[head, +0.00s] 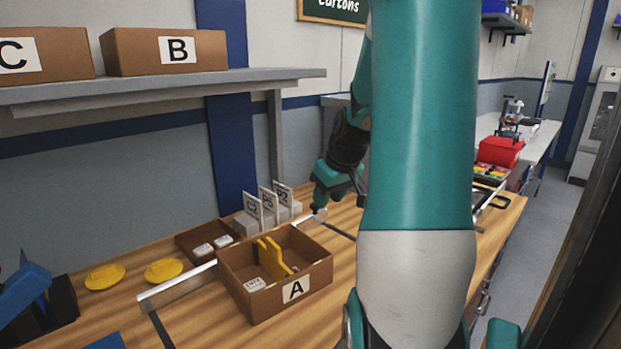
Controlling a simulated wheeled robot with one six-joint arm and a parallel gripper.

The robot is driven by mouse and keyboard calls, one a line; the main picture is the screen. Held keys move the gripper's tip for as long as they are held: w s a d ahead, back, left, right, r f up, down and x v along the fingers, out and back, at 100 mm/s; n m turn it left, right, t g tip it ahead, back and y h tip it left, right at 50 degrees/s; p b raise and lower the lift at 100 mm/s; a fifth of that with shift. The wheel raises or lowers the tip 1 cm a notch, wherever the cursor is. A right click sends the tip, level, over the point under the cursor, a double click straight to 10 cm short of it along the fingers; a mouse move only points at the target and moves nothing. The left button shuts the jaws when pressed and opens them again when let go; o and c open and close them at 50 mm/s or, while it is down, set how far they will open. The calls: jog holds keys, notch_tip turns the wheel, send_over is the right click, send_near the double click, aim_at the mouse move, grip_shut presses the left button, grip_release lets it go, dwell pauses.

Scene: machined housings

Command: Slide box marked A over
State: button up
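The box marked A (296,290) is an open brown carton standing upright on the wooden table, its label facing me. Inside it are a yellow piece (272,257) and a small white labelled block (254,285). A silver bar (178,287) runs along the table behind the box and shows on both sides of it. My gripper (319,213) is beyond the box's far right corner, low by the bar's right end. It looks apart from the box. The fingers are small and partly hidden, so I cannot tell whether they are open or touching the bar.
Two yellow pieces (105,277) lie left of the bar. A brown tray (187,240) with white blocks and a holder with upright cards (268,207) stand behind. Boxes B (205,53) and C (70,55) sit on the shelf (285,75). My arm hides the table's right middle.

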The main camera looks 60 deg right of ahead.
aim_at(310, 238)
jog(key=shift+w+a+f, duration=0.1)
jog(key=shift+w+a, duration=0.05)
jog(key=shift+a, duration=0.05)
jog(key=x, duration=1.7)
jog(key=shift+f, duration=0.15)
grip_shut()
grip_release()
